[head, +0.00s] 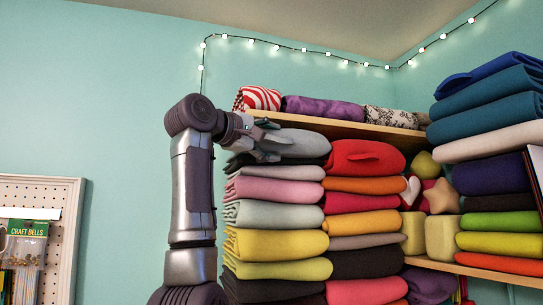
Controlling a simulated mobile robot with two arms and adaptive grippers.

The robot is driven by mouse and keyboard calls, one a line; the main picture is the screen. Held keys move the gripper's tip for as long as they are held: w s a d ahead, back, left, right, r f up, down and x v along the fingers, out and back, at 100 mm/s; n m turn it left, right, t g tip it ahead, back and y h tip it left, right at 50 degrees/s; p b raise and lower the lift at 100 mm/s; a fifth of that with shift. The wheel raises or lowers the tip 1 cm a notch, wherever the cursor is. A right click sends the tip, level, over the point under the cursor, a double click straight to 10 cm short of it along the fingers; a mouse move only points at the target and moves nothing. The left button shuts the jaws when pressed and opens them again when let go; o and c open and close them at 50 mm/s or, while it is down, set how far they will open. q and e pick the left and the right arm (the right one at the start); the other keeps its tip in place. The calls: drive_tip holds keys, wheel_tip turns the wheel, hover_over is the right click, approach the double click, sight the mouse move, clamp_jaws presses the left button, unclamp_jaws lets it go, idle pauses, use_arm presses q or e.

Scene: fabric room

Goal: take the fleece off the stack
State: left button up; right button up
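A grey folded fleece (302,144) lies on top of the left stack of folded fabrics, just under the upper shelf. My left gripper (268,141) is at the left end of this fleece, at its height. Its fingers are spread apart, one higher and one lower, and they cover part of the fleece's left end. I cannot tell whether they touch the cloth. The fleece looks flat and not pinched. My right gripper is not in view.
The upper shelf (345,126) holds rolled fabrics close above the stack. Pink, mint and yellow folds (275,243) lie below. A second stack with a red fold (365,157) on top stands directly to the right. A pegboard (66,197) hangs at the left.

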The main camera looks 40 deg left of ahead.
use_arm(q)
drive_tip(key=shift+s+d, duration=0.1)
drive_tip(key=shift+s, duration=0.05)
drive_tip(key=c, duration=0.5)
clamp_jaws()
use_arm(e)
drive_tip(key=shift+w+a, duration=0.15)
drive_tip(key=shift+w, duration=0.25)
use_arm(q)
drive_tip(key=shift+r, duration=0.15)
